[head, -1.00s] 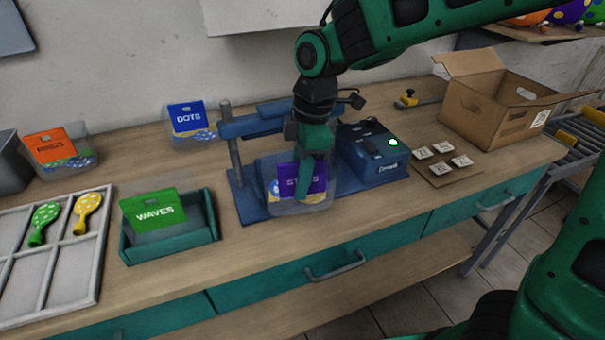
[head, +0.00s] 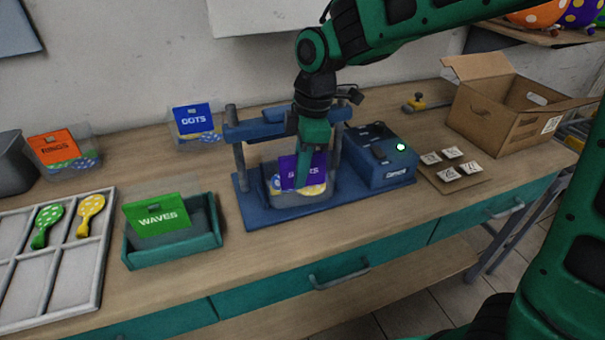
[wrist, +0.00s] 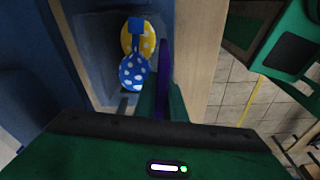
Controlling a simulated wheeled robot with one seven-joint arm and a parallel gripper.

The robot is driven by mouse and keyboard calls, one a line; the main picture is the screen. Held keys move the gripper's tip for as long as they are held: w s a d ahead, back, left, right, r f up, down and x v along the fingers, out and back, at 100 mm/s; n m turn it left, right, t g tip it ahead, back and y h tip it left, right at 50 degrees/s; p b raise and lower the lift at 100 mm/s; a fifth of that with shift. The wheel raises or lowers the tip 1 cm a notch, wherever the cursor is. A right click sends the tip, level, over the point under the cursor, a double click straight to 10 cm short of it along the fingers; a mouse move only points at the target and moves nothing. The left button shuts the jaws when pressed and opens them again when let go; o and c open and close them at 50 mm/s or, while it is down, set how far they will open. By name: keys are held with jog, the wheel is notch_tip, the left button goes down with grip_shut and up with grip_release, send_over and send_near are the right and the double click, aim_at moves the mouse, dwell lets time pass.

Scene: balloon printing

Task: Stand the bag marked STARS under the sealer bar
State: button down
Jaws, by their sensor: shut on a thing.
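The STARS bag (head: 314,187) is clear with a purple header, its lettering partly hidden by my gripper. It stands upright on the blue base of the sealer (head: 258,207), between the posts and toward the front, with the sealer bar (head: 270,128) above and behind it. My gripper (head: 303,180) is shut on the bag's purple header. In the wrist view the header (wrist: 164,75) shows edge-on, with blue and yellow dotted balloons (wrist: 135,70) in the bag beside it. Whether the bag sits fully beneath the bar is hard to tell.
The sealer's control box (head: 382,158) with a lit green light stands right of the bag. The WAVES bag (head: 157,218) sits in a teal tray (head: 205,243) to the left. The DOTS bag (head: 193,119) and RINGS bag (head: 55,147) stand behind. An open carton (head: 490,118) is at right.

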jog(key=shift+w, duration=0.5)
jog(key=c, duration=1.7)
grip_release()
jog(key=shift+a, duration=0.15)
jog(key=shift+c, duration=0.2)
jog(key=shift+r, duration=0.1)
jog(key=r, duration=0.3)
jog(key=d+r, duration=0.1)
jog(key=r, duration=0.6)
jog(key=shift+w+d+r, duration=0.1)
jog(key=shift+d+r, duration=0.15)
jog(key=shift+d, duration=0.1)
jog(key=shift+d, duration=0.1)
